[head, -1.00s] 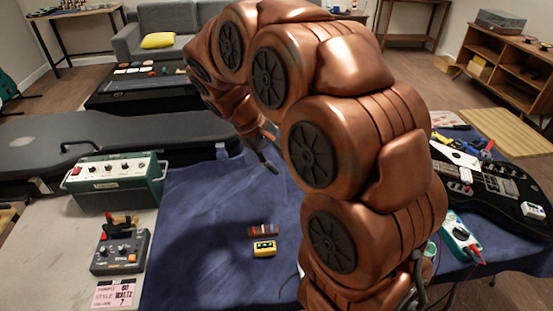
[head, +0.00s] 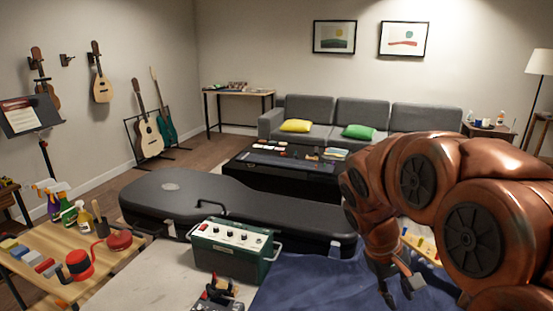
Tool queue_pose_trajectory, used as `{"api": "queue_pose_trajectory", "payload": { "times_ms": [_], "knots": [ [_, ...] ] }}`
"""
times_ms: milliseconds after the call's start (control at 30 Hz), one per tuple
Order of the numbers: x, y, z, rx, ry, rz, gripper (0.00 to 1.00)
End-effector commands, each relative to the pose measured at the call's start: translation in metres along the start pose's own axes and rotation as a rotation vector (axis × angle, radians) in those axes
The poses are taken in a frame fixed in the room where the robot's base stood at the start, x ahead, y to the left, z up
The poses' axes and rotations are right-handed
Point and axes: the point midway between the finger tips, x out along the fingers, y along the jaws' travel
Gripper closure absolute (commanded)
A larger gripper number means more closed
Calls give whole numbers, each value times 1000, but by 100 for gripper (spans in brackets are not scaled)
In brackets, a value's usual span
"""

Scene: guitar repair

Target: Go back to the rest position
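My copper-coloured arm arches in from the right side of the head view and bends down. My gripper (head: 402,292) hangs low at its end, over the blue cloth (head: 310,285) on the workbench. Its two dark fingers stand apart, with nothing visible between them. The cloth's right part is hidden by my arm or lies outside the picture.
A green amplifier (head: 232,248) and a dark pedal (head: 217,300) stand left of the cloth. A black guitar case (head: 240,208) lies behind. A side table (head: 40,262) holds bottles and coloured blocks. A grey sofa (head: 360,118) stands at the back.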

Motion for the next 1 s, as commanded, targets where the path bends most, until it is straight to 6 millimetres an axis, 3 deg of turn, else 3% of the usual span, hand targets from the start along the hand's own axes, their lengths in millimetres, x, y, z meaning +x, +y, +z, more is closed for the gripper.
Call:
{"api": "queue_pose_trajectory", "payload": {
  "times_ms": [300,600,800,1000],
  "knots": [
    [-8,-49,86,42,6,-149,69],
    [-6,-100,158,105,10,-290,69],
    [-3,-126,187,143,11,-357,69],
    [-1,-135,196,157,12,-381,69]
  ]
}}
